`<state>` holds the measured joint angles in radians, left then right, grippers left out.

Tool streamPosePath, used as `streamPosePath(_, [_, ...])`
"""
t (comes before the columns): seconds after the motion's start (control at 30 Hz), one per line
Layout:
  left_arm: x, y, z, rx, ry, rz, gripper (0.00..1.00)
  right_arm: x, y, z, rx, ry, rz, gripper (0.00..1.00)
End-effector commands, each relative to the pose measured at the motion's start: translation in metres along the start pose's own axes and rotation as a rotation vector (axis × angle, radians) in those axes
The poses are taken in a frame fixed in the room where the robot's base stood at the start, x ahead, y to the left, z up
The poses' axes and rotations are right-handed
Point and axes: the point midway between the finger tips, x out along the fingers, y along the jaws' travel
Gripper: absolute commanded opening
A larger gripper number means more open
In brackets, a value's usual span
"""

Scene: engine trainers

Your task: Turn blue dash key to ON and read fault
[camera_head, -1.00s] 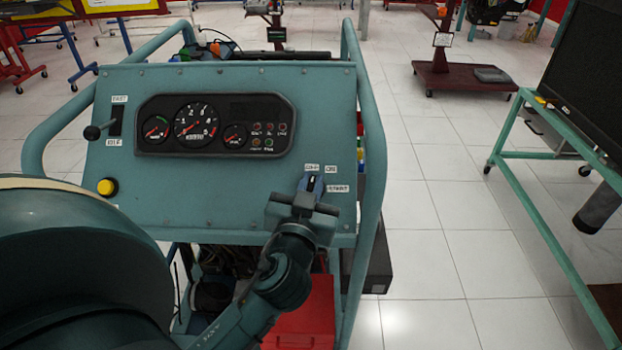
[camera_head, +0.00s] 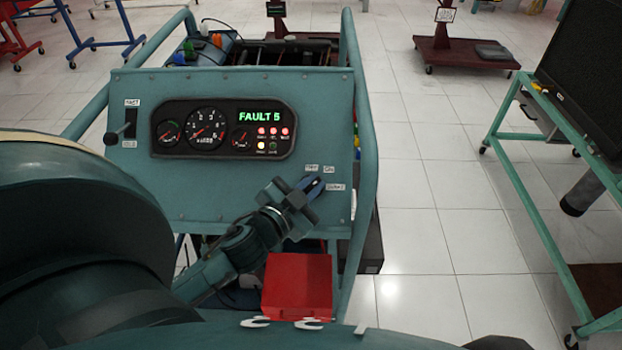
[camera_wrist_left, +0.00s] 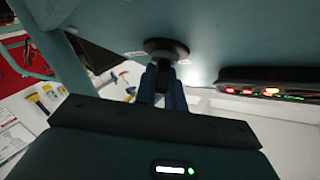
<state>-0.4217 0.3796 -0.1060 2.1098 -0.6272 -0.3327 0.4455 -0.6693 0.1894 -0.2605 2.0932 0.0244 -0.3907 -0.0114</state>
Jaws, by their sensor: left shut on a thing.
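The teal dash panel (camera_head: 200,195) faces me in the head view. Its display (camera_head: 259,116) reads "FAULT 5" in green. Several red lamps (camera_head: 272,132) and a yellow lamp (camera_head: 261,146) are lit below it. My left gripper (camera_head: 309,187) is shut on the blue key at the panel's lower right, among the OFF, ON and START labels (camera_head: 328,169). The gripper is tilted toward the upper right and mostly hides the key. In the left wrist view, the fingers (camera_wrist_left: 163,90) meet at the round black key switch (camera_wrist_left: 167,48). My right gripper is not in view.
A throttle lever (camera_head: 117,132) sticks out at the panel's left. A tubular frame rail (camera_head: 366,150) runs along its right side. A red box (camera_head: 297,285) sits below. A monitor stand (camera_head: 505,150) stands at right, with clear floor (camera_head: 430,240) between.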

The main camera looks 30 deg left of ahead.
Motion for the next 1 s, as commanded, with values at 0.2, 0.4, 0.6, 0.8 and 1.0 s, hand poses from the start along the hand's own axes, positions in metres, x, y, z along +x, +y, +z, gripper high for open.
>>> streamPosePath(0.2, [0.0004,-0.0003,0.0003,0.005,0.000,0.002,0.00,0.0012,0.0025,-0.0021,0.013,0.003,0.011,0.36])
streamPosePath(0.4, [0.0004,-0.0003,0.0002,0.005,0.000,0.002,0.13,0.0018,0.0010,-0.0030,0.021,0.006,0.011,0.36])
streamPosePath(0.6, [0.0003,-0.0002,0.0001,0.004,0.000,0.002,0.30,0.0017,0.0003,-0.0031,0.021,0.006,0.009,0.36])
streamPosePath(0.8, [0.0002,0.0000,0.0000,0.003,0.000,0.002,0.33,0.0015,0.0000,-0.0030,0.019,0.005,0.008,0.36])
streamPosePath(1.0, [-0.0073,0.0006,0.0009,0.002,-0.001,0.002,0.33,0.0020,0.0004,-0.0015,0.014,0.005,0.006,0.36])
